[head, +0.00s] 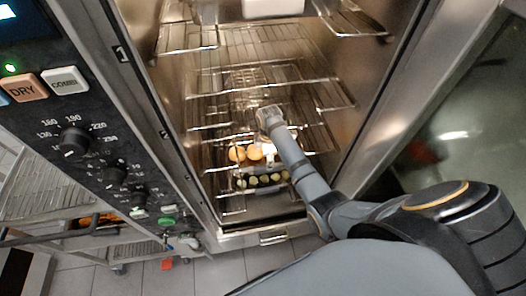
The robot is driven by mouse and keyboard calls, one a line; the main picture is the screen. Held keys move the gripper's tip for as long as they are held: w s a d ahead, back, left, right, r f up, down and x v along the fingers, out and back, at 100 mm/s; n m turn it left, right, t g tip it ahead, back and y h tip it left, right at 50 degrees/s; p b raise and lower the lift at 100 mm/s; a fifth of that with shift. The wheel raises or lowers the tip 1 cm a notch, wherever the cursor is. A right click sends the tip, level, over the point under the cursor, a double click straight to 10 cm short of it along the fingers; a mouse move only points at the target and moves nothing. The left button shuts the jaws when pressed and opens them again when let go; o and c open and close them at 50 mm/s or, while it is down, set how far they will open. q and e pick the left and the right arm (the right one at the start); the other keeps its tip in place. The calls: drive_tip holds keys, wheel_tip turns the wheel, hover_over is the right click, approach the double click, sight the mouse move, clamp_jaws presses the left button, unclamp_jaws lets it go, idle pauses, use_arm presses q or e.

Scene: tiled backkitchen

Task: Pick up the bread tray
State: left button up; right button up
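The bread tray (236,188) is low inside the open oven, a dark tray with several small pale round pieces along its front. Larger golden round breads (237,153) show just behind and above them; I cannot tell whether they lie on the same tray. My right arm reaches in from the right, and its wrist end is above the breads. My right gripper (270,153) points down by the breads, small and partly hidden; its fingers and any contact are unclear. My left gripper is not in view.
Wire racks (258,75) fill the oven above and around the breads. The oven's control panel (95,150) with knobs stands at left, and a steel door or wall (425,85) at right. A wire-shelf trolley (70,205) stands at lower left on the tiled floor.

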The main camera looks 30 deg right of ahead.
wheel_tip(320, 180, down, 5)
drive_tip(key=shift+f+p, duration=0.1)
drive_tip(key=shift+p, duration=0.3)
clamp_jaws()
